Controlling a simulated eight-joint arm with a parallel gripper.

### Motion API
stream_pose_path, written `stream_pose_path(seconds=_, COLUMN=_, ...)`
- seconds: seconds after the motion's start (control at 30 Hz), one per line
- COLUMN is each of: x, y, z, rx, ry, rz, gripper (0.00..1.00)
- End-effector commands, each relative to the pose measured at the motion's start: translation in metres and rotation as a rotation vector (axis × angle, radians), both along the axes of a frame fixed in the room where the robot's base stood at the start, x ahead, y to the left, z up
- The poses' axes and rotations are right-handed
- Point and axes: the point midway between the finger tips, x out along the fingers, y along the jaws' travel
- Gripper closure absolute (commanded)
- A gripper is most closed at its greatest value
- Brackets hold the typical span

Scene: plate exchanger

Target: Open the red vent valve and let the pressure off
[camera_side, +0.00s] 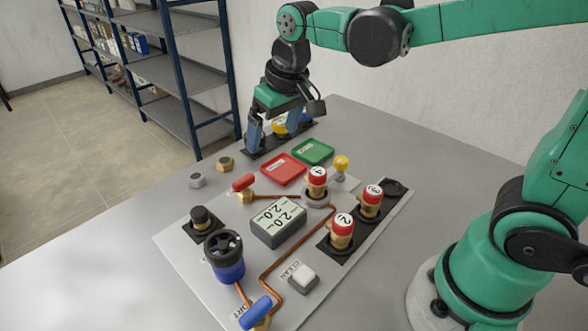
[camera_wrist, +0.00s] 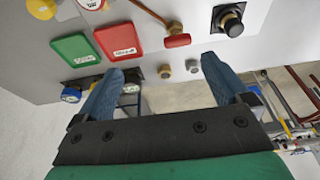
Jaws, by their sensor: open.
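The red-handled valve (camera_side: 244,183) sits on a brass body at the left of the grey panel, joined to a copper pipe. Its red handle also shows in the wrist view (camera_wrist: 177,41), beyond my fingers. My gripper (camera_side: 274,128) is open and empty at the panel's far end, above a black strip holding a yellow and blue round part (camera_side: 281,126), partly hidden by the fingers. In the wrist view the blue fingers (camera_wrist: 161,68) are spread wide, apart from the valve. A two-line display block (camera_side: 278,222) seems to read 2.0 on both lines.
Two loose nuts, brass (camera_side: 225,164) and steel (camera_side: 196,180), lie left.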

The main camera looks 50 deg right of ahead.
Motion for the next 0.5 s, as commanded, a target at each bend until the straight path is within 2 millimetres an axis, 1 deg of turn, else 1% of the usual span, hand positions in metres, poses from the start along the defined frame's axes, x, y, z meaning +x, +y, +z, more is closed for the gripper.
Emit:
stream_pose_path(seconds=0.03, x=0.014, y=0.005, z=-0.005, rx=-0.001, ry=0.042, rz=0.003, gripper=0.05)
stream_pose_path(seconds=0.1, x=0.027, y=0.011, z=-0.014, rx=-0.003, ry=0.101, rz=0.002, gripper=0.05)
stream_pose_path(seconds=0.2, x=0.043, y=0.019, z=-0.028, rx=-0.009, ry=0.175, rz=0.002, gripper=0.05)
stream_pose_path(seconds=0.33, x=0.055, y=0.026, z=-0.044, rx=-0.016, ry=0.243, rz=0.001, gripper=0.05)
stream_pose_path(seconds=0.5, x=0.060, y=0.030, z=-0.056, rx=-0.021, ry=0.279, rz=0.000, gripper=0.05)
